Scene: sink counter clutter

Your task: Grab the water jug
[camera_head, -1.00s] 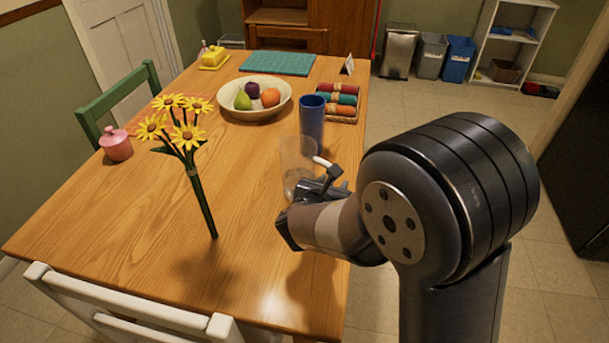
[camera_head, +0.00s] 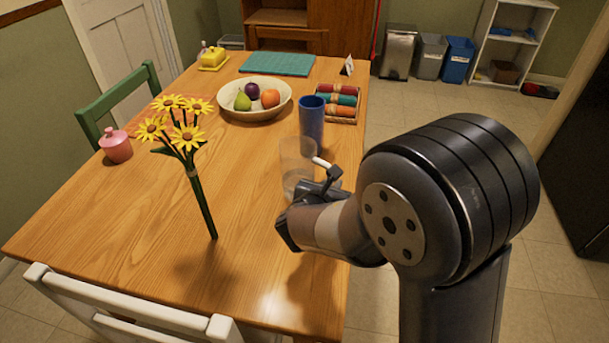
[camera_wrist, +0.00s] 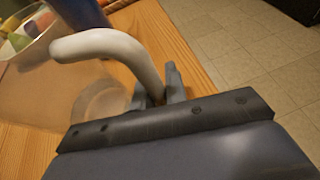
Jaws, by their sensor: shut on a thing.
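The water jug (camera_head: 296,160) is a clear, see-through jug with a white handle (camera_head: 321,162). It stands upright near the table's right edge, just beyond my gripper (camera_head: 318,182). In the wrist view the white curved handle (camera_wrist: 105,45) runs down between the fingers of my gripper (camera_wrist: 160,90), which are shut on it. The clear body of the jug (camera_wrist: 60,85) lies to the left in that view. My wrist hides part of the jug's lower side in the head view.
A blue tumbler (camera_head: 311,122) stands close behind the jug. Beyond are a tray of rolled cloths (camera_head: 340,120) and a fruit bowl (camera_head: 228,108). The wooden table (camera_head: 110,230) is clear at the front left.

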